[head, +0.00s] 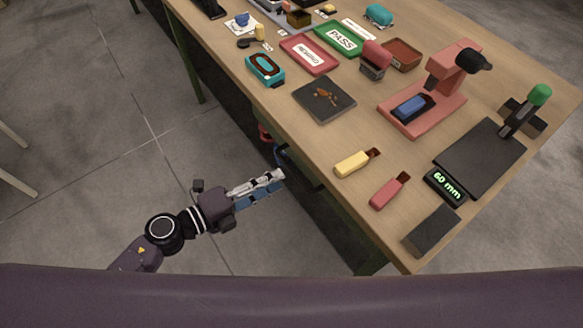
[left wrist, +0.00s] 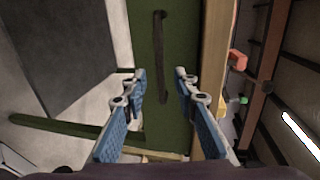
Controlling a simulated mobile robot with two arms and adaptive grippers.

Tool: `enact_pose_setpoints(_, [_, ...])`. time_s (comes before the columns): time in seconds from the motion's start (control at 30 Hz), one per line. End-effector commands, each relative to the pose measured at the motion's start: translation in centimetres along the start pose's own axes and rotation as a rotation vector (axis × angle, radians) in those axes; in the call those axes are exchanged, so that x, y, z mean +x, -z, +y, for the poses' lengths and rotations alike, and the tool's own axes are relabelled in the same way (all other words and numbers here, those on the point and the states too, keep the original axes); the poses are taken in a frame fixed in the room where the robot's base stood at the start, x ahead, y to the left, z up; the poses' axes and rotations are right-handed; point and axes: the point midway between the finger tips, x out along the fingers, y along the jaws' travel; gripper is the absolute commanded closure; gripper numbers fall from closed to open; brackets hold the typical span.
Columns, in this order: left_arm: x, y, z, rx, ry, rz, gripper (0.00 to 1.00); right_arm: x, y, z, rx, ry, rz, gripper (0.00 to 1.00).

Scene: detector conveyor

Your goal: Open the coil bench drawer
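The coil bench (head: 310,150) has a wooden top. In the left wrist view its drawer front is a green panel (left wrist: 182,40) with a long dark bar handle (left wrist: 161,50). The wooden top edge runs along the panel's right side there. In the head view the drawer is hidden under the bench top. My left gripper (head: 282,176) is beside the bench's near left edge, below the top. In the left wrist view my left gripper (left wrist: 160,74) is open and empty, its blue-padded fingers pointing at the panel. The handle shows between the fingertips; contact cannot be told. My right gripper is not in view.
On the bench lie a dark square mat (head: 324,100), a red tray (head: 309,54), a green PASS tray (head: 341,40), a yellow block (head: 351,164) and a display reading 60 mm (head: 446,184). A green bench leg (head: 371,263) stands nearby. The floor to the left (head: 90,130) is clear.

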Motion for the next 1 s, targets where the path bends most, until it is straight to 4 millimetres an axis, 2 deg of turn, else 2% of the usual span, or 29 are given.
enact_pose_setpoints(0.2, [3.6, -0.2, -0.3, -0.002, 0.003, -0.004, 0.73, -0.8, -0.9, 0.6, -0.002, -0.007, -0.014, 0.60])
enact_pose_setpoints(0.4, [6.2, -0.2, -0.1, -0.004, 0.002, -0.005, 0.73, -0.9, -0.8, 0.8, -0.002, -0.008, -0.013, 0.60])
enact_pose_setpoints(0.77, [6.9, -0.2, 0.0, -0.004, 0.000, -0.004, 0.73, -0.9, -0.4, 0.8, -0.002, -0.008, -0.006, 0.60])
enact_pose_setpoints(0.87, [6.9, -0.2, 0.0, -0.004, 0.000, -0.005, 0.81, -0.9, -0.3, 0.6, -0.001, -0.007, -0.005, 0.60])
enact_pose_setpoints(1.0, [6.9, -0.2, 0.0, -0.004, 0.000, -0.005, 0.96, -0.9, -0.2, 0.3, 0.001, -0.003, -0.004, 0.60])
